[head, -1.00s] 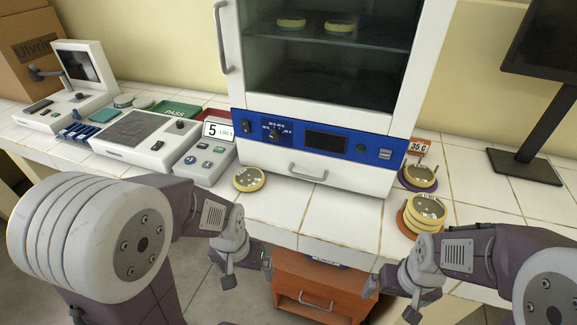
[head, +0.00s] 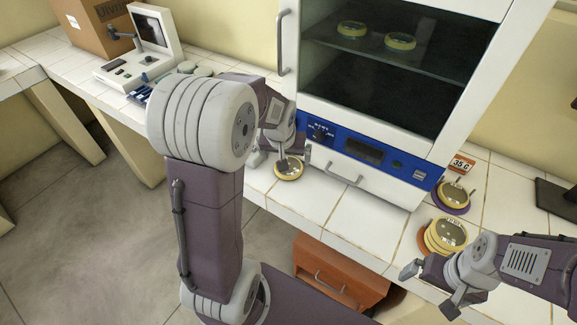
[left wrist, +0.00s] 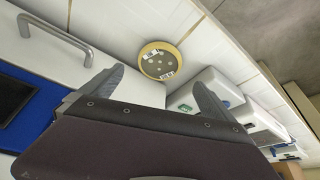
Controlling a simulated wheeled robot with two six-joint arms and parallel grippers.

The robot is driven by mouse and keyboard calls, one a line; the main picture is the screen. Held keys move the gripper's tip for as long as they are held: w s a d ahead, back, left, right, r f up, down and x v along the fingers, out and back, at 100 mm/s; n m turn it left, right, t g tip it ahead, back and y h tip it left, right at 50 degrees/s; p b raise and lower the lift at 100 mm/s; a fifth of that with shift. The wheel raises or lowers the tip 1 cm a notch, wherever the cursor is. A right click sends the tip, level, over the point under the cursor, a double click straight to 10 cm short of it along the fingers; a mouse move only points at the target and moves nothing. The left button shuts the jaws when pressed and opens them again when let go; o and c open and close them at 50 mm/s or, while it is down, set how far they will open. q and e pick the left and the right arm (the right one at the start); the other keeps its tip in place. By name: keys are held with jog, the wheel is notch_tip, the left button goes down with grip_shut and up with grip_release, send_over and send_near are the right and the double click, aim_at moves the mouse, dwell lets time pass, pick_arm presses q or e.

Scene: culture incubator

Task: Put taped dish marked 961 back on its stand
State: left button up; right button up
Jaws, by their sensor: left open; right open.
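A single yellow-rimmed dish (head: 288,169) lies on the white tiled bench at the incubator's front left corner. It also shows in the left wrist view (left wrist: 157,62) with a white label too small to read. My left gripper (head: 279,158) is open above this dish; the dish shows between and beyond its fingers (left wrist: 155,90), apart from them. My right gripper (head: 431,287) is open and empty near the bench's front edge. A stack of yellow-rimmed dishes (head: 447,235) stands on an orange round stand (head: 424,241). Another dish (head: 453,194) sits on a purple round stand (head: 438,203).
The incubator (head: 365,150) stands behind, with two dishes inside on a shelf. A 35 C sign (head: 461,164) stands behind the purple stand. An orange drawer unit (head: 335,276) is below the bench. Bare tiles lie between the incubator drawer and the bench's front edge.

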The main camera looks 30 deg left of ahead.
aim_at(287, 173)
pick_arm(q)
jog(key=x, duration=0.3)
jog(key=shift+w+d+f, duration=0.1)
jog(key=shift+f, duration=0.2)
jog(key=b+x, duration=0.1)
jog(key=x, duration=0.4)
jog(key=shift+w+f, duration=0.15)
jog(key=shift+f, duration=0.1)
jog(key=shift+r, duration=0.1)
jog(key=c, duration=1.4)
jog(key=shift+r, duration=0.15)
